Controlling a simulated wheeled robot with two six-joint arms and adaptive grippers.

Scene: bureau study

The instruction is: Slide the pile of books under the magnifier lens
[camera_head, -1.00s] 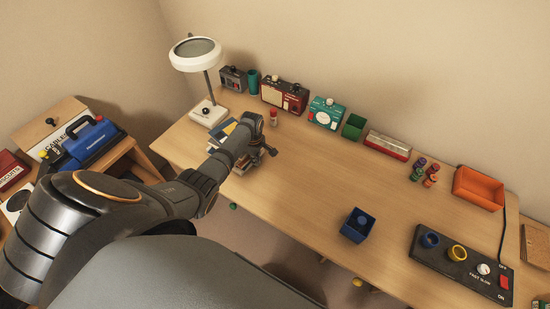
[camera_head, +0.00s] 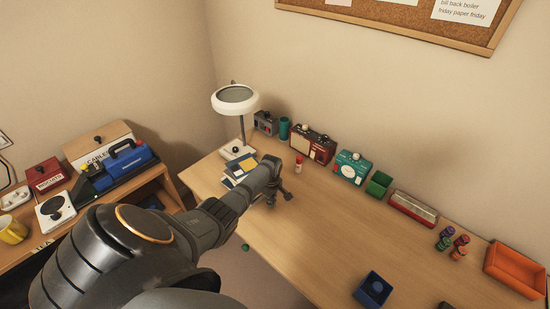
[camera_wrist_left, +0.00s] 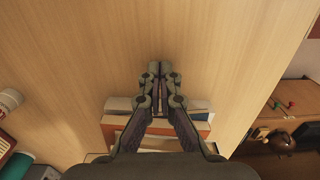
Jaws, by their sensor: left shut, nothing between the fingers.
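The pile of books (camera_head: 241,169) lies on the desk beside the base of the magnifier lamp, partly hidden by my left arm. In the left wrist view the pile (camera_wrist_left: 183,125) shows below the fingers. The magnifier lens (camera_head: 236,97) is a white ring on a post, above and left of the pile in the head view. My left gripper (camera_head: 285,197) is shut and empty, at the right side of the pile. In the left wrist view its fingertips (camera_wrist_left: 160,68) are together over bare wood past the books' edge; I cannot tell whether they touch the books. My right gripper is out of view.
A red and white bottle (camera_head: 299,163) stands close behind the gripper. Radios (camera_head: 313,145), a green box (camera_head: 378,184) and an orange tray (camera_head: 517,268) line the desk's back. A blue box (camera_head: 372,289) sits near the front. The middle of the desk is clear.

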